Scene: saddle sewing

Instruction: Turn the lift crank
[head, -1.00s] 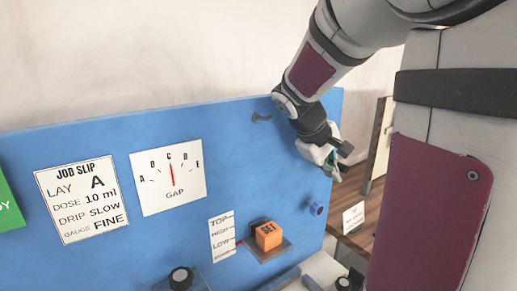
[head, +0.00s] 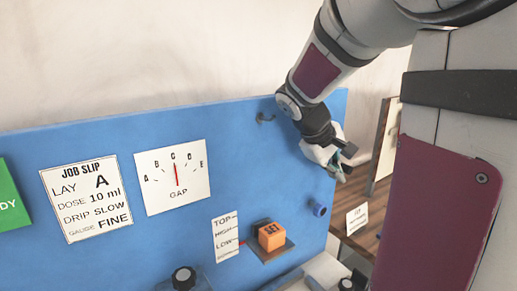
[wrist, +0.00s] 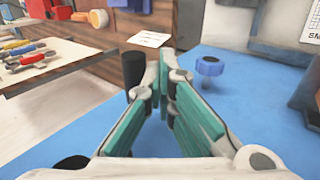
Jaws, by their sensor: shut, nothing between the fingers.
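My gripper (head: 340,173) is in front of the right end of the blue panel (head: 105,245), above a small blue knob (head: 319,209). In the wrist view, its teal-padded fingers (wrist: 168,80) come together at the tips with nothing held. A black upright handle (wrist: 135,72), perhaps the crank's grip, stands just left of the fingers; I cannot tell whether they touch. The rest of the crank is hidden behind my gripper. The height scale (head: 226,237) reads TOP, HIGH, LOW and a lowest mark, with a red pointer near LOW.
An orange SET button (head: 271,236) sits beside the scale. The panel carries a GAP dial (head: 172,176) and a job slip (head: 86,198). A small dark hook (head: 265,118) is left of my wrist. A wooden bench with tools (wrist: 35,55) lies beyond the panel's edge.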

